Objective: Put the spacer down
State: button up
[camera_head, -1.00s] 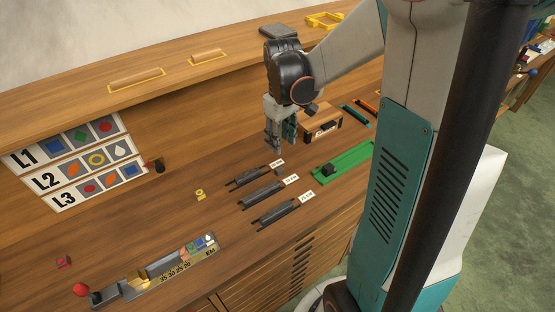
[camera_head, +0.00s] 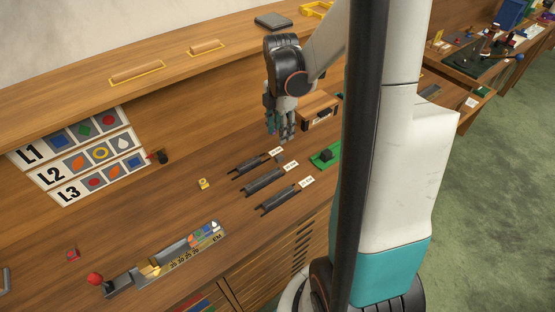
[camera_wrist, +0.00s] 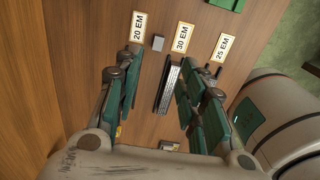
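A small grey block (camera_wrist: 158,43), which looks like the spacer, lies on the wooden bench between the 20 EM label (camera_wrist: 138,26) and the 30 EM label (camera_wrist: 182,37). My gripper (camera_wrist: 162,75) is open, with its green-padded fingers wide apart and nothing held between them. The block shows beyond the fingertips, apart from them. The dark 30 EM rack (camera_wrist: 169,85), holding grey strips, shows in the gap between the fingers. The left finger hides most of the 20 EM rack in the wrist view. In the head view my gripper (camera_head: 280,136) hangs over the bench behind the racks.
Three dark racks stand side by side, the nearest (camera_head: 278,199) at the front. A green tray (camera_head: 318,162) with a dark block and a wooden box (camera_head: 318,106) stand to the right. A yellow piece (camera_head: 203,184) lies left.

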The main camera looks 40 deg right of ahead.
jog(key=b, duration=0.2)
send_over(281, 156)
jog(key=f, duration=0.6)
jog(key=shift+a+f, duration=0.25)
jog(key=shift+f, duration=0.1)
jog(key=f, duration=0.1)
jog(key=f+b, duration=0.1)
jog(key=f, duration=0.3)
jog(key=shift+w+d, duration=0.1)
jog(key=shift+d, duration=0.2)
grip_shut()
